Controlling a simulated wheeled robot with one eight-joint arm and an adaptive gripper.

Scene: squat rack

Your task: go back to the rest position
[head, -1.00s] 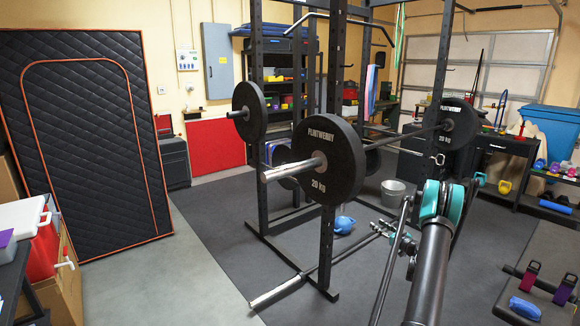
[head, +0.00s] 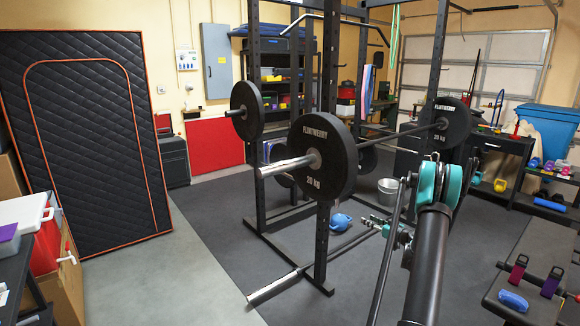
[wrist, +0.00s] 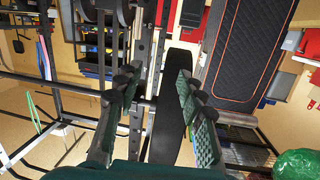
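My gripper (head: 382,227) shows small in the head view, low beside the rack and left of my arm's teal joint. In the wrist view its two green-padded fingers (wrist: 156,80) stand apart with nothing held between them. A dark weight plate and a metal post show beyond the fingers there. The loaded barbell (head: 400,134) lies across the rack, with a 20 kg plate (head: 322,155) near me and another plate (head: 452,121) at the far side. My gripper is apart from these plates in the head view.
The black squat rack (head: 328,110) stands close to my arm. A silver-ended bar (head: 275,286) runs low at its foot. A blue kettlebell (head: 340,222) and grey bucket (head: 388,190) are on the floor. A bench (head: 545,312) is at lower right. Grey floor (head: 180,270) at left is clear.

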